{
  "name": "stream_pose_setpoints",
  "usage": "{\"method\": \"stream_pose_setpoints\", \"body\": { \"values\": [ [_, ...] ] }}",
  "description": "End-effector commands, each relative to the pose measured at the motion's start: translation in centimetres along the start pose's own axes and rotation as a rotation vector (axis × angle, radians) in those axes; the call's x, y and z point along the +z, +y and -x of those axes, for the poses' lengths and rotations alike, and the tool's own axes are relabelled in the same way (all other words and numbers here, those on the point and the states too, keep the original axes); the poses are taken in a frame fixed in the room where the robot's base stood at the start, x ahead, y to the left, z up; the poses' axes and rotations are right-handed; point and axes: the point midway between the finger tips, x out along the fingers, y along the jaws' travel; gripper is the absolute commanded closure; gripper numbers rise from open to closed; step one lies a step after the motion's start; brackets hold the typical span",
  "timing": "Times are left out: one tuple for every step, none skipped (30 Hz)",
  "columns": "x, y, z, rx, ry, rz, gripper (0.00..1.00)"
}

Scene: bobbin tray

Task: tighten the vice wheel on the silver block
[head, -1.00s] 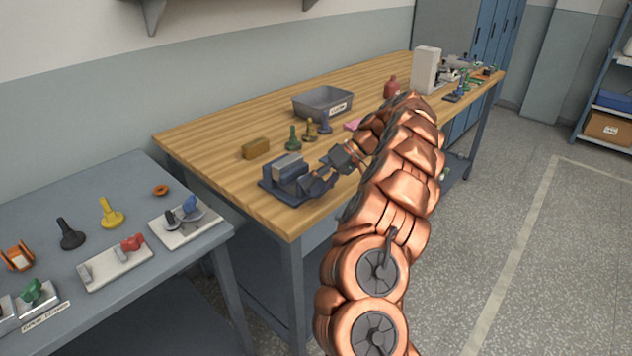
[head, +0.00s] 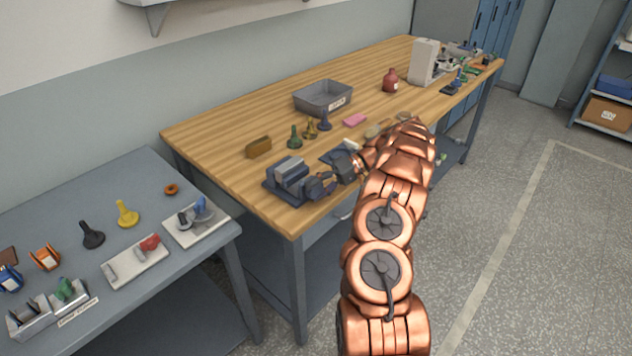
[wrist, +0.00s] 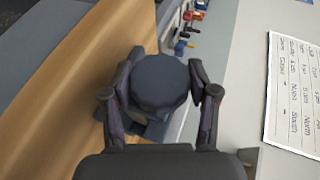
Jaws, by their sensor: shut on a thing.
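The dark blue-grey vice (head: 272,187) stands near the front left corner of the wooden bench. The silver block (head: 290,166) sits between its jaws. The round dark vice wheel (wrist: 158,82) faces me in the wrist view, and it is mostly hidden by my fingers in the head view. My gripper (head: 323,184) is at the wheel's side of the vice, and its two fingers lie on opposite sides of the wheel, shut on it. How tightly the jaws press the block cannot be seen.
A brass-coloured block (head: 259,148), green, brass and blue knobbed pieces and a grey bin (head: 323,98) stand behind the vice. A pink pad (head: 355,120) lies further right. A grey side table (head: 75,200) with several fixtures is at left.

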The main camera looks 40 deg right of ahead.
Motion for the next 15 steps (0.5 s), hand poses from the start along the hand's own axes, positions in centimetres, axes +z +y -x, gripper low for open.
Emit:
{"method": "stream_pose_setpoints", "body": {
  "values": [
    [-0.01,-0.19,0.09,-0.008,0.0,-0.004,0.76],
    [-0.02,-0.16,0.07,-0.012,0.0,-0.006,0.76],
    [-0.01,-0.13,0.05,-0.016,0.0,-0.007,0.75],
    [0.0,-0.09,0.04,-0.019,0.0,-0.009,0.76],
    [0.0,-0.06,0.02,-0.021,0.0,-0.01,0.76],
    [0.01,-0.03,0.0,-0.023,0.0,-0.011,0.76],
    [0.01,-0.02,-0.01,-0.025,0.0,-0.011,0.76],
    [0.0,-0.01,-0.01,-0.026,0.0,-0.011,0.76],
    [0.0,0.01,-0.02,-0.027,0.0,-0.012,0.76],
    [-0.01,0.02,-0.02,-0.028,0.001,-0.012,0.76],
    [-0.01,0.02,-0.02,-0.029,0.001,-0.012,0.76],
    [-0.01,0.03,-0.02,-0.029,0.001,-0.012,0.76],
    [-0.01,0.03,-0.02,-0.029,0.001,-0.011,0.76],
    [-0.01,0.03,-0.03,-0.029,0.001,-0.011,0.76],
    [-0.02,0.03,-0.02,-0.028,0.001,-0.011,0.76]
  ]
}}
